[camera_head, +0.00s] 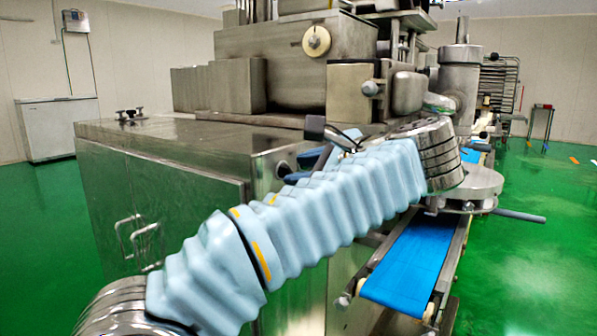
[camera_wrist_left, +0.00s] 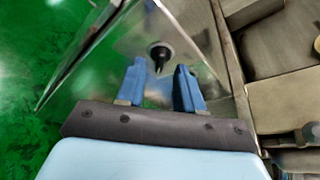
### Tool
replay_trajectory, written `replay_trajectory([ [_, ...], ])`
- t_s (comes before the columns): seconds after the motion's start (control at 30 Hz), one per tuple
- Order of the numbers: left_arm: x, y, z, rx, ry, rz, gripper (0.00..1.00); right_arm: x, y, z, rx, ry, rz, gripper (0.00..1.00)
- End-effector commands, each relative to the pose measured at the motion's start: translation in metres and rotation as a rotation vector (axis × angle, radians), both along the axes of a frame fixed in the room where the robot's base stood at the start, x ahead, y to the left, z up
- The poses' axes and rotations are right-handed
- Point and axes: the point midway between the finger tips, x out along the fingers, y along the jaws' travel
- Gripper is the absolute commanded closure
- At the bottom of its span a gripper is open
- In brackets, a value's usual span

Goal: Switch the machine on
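The machine is a steel body (camera_head: 180,190) with a dark round switch knob (camera_head: 283,168) on its side panel. In the left wrist view the black knob (camera_wrist_left: 158,55) has a pointed handle and lies just past the fingertips, in line with the space between them. My left gripper (camera_head: 303,171) is close to the panel and partly hidden behind my forearm; its blue fingers (camera_wrist_left: 159,78) are apart with nothing held. I cannot tell whether a finger touches the knob. My right gripper is not in view.
A blue conveyor belt (camera_head: 412,262) runs at the lower right, beside a round steel plate (camera_head: 470,186). Cabinet door handles (camera_head: 140,240) stick out at the left. A white chest (camera_head: 58,128) stands by the far wall.

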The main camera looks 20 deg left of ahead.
Motion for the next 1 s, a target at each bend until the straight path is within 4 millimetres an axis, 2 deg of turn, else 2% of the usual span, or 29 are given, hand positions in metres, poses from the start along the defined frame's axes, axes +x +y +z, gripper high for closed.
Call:
replay_trajectory([
  [0.2,-0.029,-0.044,0.016,0.000,-0.002,-0.005,0.64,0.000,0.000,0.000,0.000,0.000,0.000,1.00],
  [0.43,-0.055,-0.081,0.029,0.001,0.000,-0.002,0.64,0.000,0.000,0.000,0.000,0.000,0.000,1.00],
  [0.6,-0.063,-0.092,0.034,0.001,0.000,-0.001,0.64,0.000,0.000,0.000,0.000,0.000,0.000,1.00],
  [1.0,-0.064,-0.093,0.034,0.000,0.001,-0.001,0.64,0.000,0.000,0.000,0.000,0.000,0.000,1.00],
])
